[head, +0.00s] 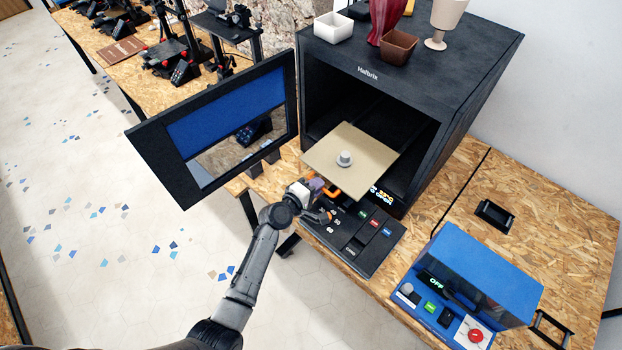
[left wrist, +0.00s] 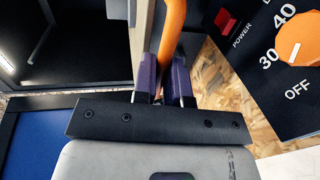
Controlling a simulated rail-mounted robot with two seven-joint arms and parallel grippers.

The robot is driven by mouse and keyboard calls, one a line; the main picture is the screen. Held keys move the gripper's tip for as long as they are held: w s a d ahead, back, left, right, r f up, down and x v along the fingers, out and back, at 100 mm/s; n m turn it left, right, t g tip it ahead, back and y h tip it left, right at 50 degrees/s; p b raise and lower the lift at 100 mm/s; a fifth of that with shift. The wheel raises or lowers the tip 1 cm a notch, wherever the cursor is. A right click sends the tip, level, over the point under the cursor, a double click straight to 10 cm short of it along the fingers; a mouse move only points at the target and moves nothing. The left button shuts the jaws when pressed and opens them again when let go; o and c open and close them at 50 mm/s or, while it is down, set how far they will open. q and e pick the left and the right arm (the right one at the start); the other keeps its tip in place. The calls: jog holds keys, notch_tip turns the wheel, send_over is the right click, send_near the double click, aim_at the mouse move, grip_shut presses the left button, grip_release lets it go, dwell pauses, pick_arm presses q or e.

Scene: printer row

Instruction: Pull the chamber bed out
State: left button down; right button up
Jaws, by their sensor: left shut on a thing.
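The chamber bed (head: 345,175) is a flat tan plate. It sticks partly out of the open front of the black chamber (head: 370,103), and a small grey round piece (head: 344,158) stands on it. The handle also shows beside the gripper in the head view (head: 332,191). My right gripper is not in view.
The chamber door (head: 228,124) stands open to the left. A dark control panel (head: 353,240) lies in front of the chamber. A blue box (head: 480,270) with buttons stands at right. Cups and bowls, including a white bowl (head: 333,27), stand on the chamber top.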

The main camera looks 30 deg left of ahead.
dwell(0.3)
pick_arm(q)
jog(key=c, duration=1.5)
grip_release()
jog(key=shift+o, duration=0.2)
jog(key=shift+s, duration=0.1)
jog(key=b+v, duration=0.1)
jog(key=v, duration=1.2)
jog(key=shift+s, duration=0.3)
jog(key=shift+a, duration=0.1)
